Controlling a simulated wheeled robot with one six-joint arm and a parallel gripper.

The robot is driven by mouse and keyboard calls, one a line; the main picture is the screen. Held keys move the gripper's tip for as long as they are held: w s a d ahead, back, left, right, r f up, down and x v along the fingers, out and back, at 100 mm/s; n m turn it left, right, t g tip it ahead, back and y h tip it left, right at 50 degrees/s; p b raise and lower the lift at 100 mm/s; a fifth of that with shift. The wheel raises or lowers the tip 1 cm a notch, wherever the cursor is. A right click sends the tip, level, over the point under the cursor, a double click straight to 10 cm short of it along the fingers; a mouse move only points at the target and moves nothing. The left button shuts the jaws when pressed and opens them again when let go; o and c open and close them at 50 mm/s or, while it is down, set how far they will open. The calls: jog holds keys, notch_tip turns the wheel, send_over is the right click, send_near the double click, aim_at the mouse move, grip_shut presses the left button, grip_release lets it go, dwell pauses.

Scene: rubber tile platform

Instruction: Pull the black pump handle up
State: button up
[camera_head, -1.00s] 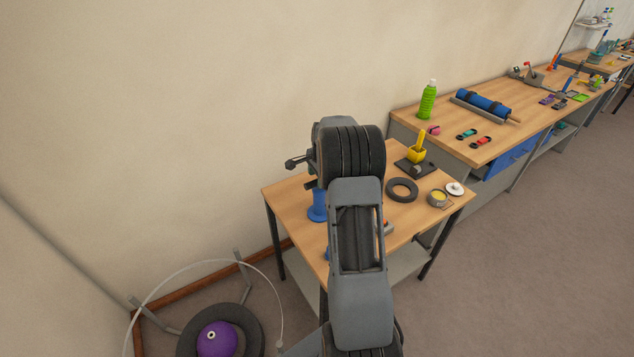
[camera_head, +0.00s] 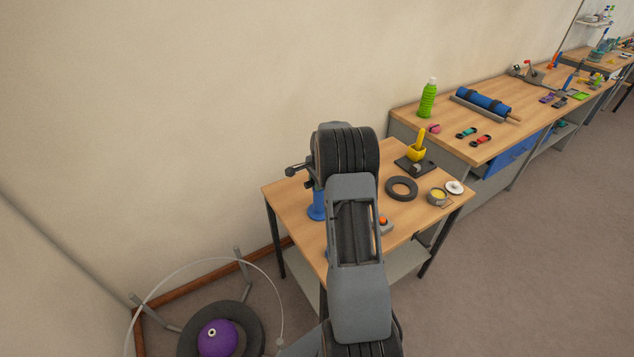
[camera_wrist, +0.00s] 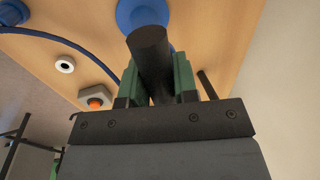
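The black pump handle (camera_wrist: 148,48) is a thick dark cylinder in the wrist view, seen nearly end-on above the blue pump (camera_wrist: 142,12). My gripper (camera_wrist: 157,75) has its green fingers on both sides of it, and they appear to touch it. In the head view the blue pump (camera_head: 317,206) stands on the small wooden table, just left of my arm. My wrist and arm hide most of the handle and the fingers there.
A blue hose (camera_wrist: 70,40) crosses the tabletop. A purple ball (camera_head: 217,338) is on the floor at lower left.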

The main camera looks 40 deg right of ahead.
grip_shut()
notch_tip(320, 180, up, 8)
jog(key=p, duration=0.3)
jog(key=shift+r, duration=0.1)
jog(key=shift+w+r, duration=0.1)
jog(key=shift+r, duration=0.1)
jog(key=shift+o, duration=1.4)
grip_release()
jog(key=shift+r, duration=0.1)
jog(key=shift+o, duration=1.2)
notch_tip(320, 180, up, 13)
jog(key=s+b, duration=0.1)
jog(key=s, duration=0.2)
jog(key=shift+r, duration=0.15)
jog(key=shift+a, duration=0.1)
